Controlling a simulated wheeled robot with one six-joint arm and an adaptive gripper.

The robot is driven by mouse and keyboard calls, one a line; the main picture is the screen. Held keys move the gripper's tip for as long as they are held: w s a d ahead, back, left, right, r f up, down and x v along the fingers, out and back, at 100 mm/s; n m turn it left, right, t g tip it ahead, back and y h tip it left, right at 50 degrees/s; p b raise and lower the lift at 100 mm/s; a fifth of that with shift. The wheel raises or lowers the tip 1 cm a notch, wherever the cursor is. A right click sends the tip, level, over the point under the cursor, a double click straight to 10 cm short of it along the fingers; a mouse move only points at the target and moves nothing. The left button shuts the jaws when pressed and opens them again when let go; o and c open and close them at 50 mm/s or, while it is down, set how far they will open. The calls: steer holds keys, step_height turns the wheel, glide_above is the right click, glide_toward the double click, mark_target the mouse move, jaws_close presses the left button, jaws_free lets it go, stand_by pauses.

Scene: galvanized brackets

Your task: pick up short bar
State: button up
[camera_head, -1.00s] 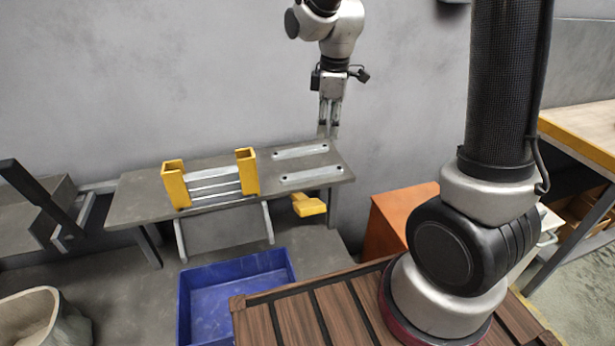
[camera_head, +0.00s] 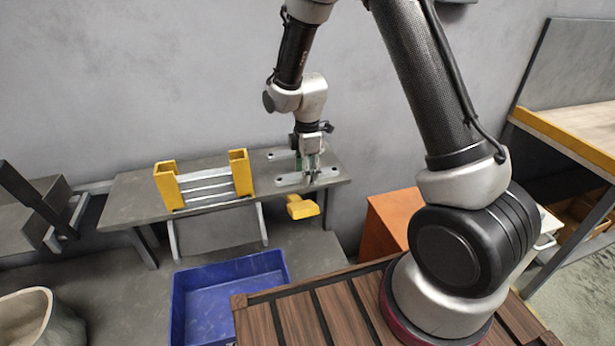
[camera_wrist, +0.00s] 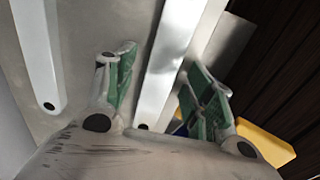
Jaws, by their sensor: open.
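Two pale metal bars with dark end holes lie side by side on the right part of the grey table (camera_head: 130,205). The near bar (camera_head: 287,182) is partly hidden by my gripper (camera_head: 308,176), which is open with its green-padded fingers low over it. In the wrist view the near bar (camera_wrist: 172,60) runs between the two open fingers, with a gap on each side. The far bar (camera_wrist: 38,50) lies to the left, outside the fingers. I cannot tell by length which bar is the short one.
A yellow holder (camera_head: 167,186) with several metal bars stands left on the table. A yellow block (camera_head: 301,207) sits at the table's front edge, below the near bar. A blue bin (camera_head: 185,315) stands on the floor in front. An orange cabinet (camera_head: 390,222) stands right.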

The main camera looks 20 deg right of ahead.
jaws_close()
steer(key=shift+r, duration=0.1)
